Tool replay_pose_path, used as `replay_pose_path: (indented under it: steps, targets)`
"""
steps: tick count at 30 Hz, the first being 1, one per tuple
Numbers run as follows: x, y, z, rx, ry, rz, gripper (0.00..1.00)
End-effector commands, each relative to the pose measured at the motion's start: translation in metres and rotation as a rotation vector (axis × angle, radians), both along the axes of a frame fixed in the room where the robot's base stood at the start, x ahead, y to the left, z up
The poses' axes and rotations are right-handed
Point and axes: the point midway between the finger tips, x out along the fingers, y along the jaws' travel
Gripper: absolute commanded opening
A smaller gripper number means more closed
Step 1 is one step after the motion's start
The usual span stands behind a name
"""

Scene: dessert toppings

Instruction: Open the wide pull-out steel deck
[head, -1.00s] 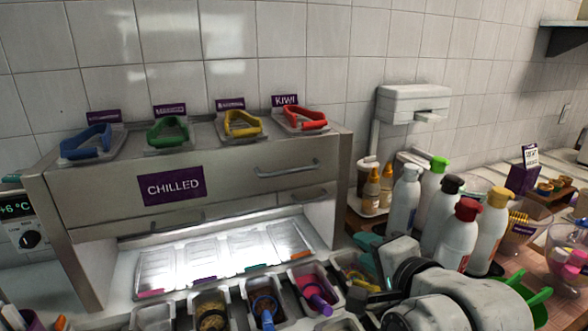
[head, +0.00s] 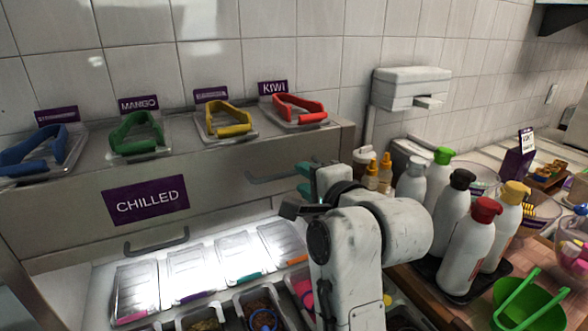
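The steel chilled unit (head: 75,215) fills the left, with a broad steel front bearing a purple CHILLED sign (head: 146,200). A grey bar handle (head: 272,179) is on the upper right of this front; its right end meets my gripper in the picture. Another bar handle (head: 157,246) is lower left. I cannot tell which handle belongs to the wide deck. No gap shows along the front. My gripper (head: 303,180), with teal fingertips, is at the right end of the upper handle. Whether it touches or encloses the bar cannot be told; my arm hides part of it.
Lit lidded pans (head: 190,273) and open topping tubs (head: 204,319) are below. Squeeze bottles (head: 467,250) and a green bowl (head: 530,306) crowd the right of my arm.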

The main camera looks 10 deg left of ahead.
Motion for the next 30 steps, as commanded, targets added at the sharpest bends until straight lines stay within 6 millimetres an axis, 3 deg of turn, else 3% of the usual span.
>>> replay_pose_path:
  steps: [9,23,30]
  targets:
    - [0.037,0.025,-0.008,-0.001,0.0,0.0,0.33]
    - [0.045,0.03,-0.012,-0.001,-0.001,-0.001,0.33]
    - [0.045,0.03,-0.012,-0.001,-0.001,-0.001,0.1]
